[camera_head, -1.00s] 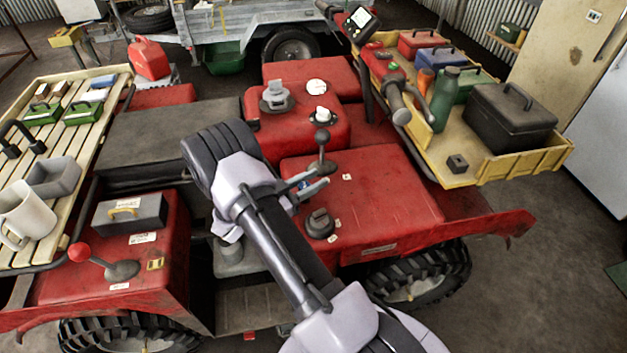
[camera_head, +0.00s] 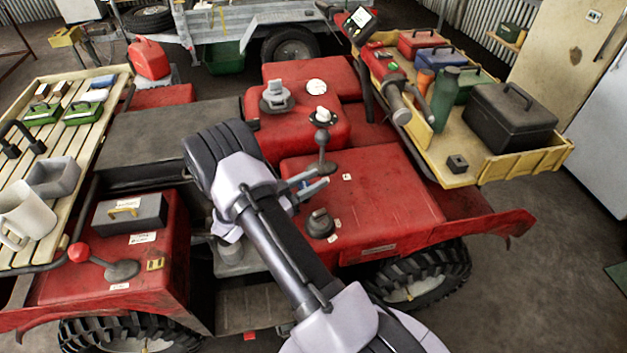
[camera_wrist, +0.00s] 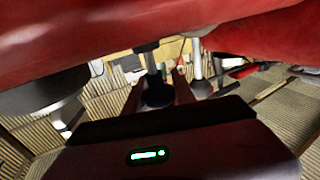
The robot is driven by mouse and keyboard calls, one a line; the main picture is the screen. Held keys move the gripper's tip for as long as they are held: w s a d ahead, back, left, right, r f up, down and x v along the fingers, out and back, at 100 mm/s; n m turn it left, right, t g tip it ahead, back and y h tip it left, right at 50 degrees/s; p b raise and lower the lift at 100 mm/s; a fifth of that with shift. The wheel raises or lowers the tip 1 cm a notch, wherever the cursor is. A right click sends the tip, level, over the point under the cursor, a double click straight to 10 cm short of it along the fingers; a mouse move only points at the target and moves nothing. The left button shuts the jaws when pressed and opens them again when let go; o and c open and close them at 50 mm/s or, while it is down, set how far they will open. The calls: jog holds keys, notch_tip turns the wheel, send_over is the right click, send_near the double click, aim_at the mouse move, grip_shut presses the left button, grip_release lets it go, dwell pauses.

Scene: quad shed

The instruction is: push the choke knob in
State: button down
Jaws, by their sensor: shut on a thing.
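In the wrist view a dark round knob (camera_wrist: 157,91) on a grey stem sits between the two fingers of my gripper (camera_wrist: 158,88); I take it for the choke knob. The fingers are closed on it, one on each side. In the head view my gripper (camera_head: 312,184) is over the red bodywork of the quad (camera_head: 375,200), left of its middle. The choke knob cannot be made out there.
A ball-topped lever (camera_head: 322,140) rises close behind my gripper. A dark rotary knob (camera_head: 320,223) is on the red panel in front of it. A grey selector (camera_head: 277,97) and a white-topped switch (camera_head: 321,115) stand further back. A yellow tray (camera_head: 520,165) with boxes is at right.

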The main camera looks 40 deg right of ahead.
notch_tip(320, 180, down, 3)
jog(key=b, duration=0.3)
jog(key=shift+r, duration=0.15)
jog(key=c, duration=1.1)
grip_release()
jog(key=shift+o, duration=0.2)
jog(key=w+a+p, duration=0.2)
jog(key=a+p, duration=0.1)
jog(key=a, duration=1.4)
jog(key=shift+w+a, duration=0.15)
jog(key=shift+w, duration=0.2)
jog(key=shift+r, duration=0.1)
